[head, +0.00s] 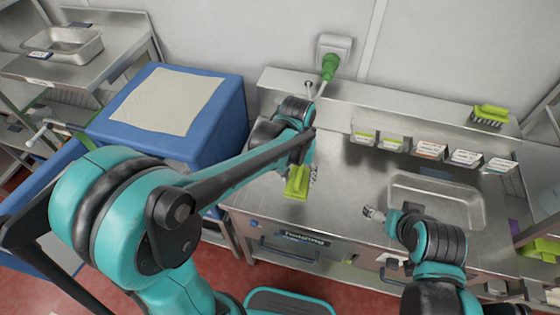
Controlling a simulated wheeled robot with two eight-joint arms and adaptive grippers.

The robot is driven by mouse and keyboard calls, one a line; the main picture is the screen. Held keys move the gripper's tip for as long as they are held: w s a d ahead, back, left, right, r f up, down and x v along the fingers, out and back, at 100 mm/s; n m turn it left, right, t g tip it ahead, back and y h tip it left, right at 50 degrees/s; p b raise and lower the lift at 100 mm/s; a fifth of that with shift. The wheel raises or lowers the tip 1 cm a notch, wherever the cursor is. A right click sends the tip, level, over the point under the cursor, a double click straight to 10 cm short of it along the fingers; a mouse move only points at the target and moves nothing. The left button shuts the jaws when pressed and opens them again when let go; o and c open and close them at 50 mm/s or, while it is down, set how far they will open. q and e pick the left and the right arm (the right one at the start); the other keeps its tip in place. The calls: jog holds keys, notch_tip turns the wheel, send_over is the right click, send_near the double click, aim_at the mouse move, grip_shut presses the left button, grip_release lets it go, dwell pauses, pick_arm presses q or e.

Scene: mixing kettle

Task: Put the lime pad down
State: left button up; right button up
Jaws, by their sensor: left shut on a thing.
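A lime pad (296,183) hangs at the end of my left arm, over the left front part of the steel counter (345,180). My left gripper (304,172) is shut on it; the wrist and forearm hide much of the fingers. I cannot tell whether the pad touches the counter. My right gripper (374,214) is over the counter, to the right of the lime pad and left of the sink. Its fingers are too small to tell if they are open.
A steel basin (437,200) is sunk at the right. Several small labelled bins (431,149) line the back, and a lime-topped brush (490,114) sits on the back ledge. A blue box (203,146) stands left. The counter's middle is clear.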

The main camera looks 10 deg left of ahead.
pick_arm(q)
jog(key=w+a+f+b, duration=0.1)
jog(key=w+a+f, duration=0.1)
jog(key=a, duration=0.1)
jog(key=w+a+f+b, duration=0.1)
jog(key=w+a+f, duration=0.1)
jog(key=a, duration=0.1)
jog(key=w+a+f, duration=0.2)
jog(key=w+f, duration=0.1)
jog(key=shift+w+a+b, duration=0.1)
jog(key=shift+a+b, duration=0.3)
notch_tip(320, 180, down, 4)
jog(key=shift+b, duration=0.7)
jog(key=shift+r, duration=0.1)
jog(key=o, duration=1.5)
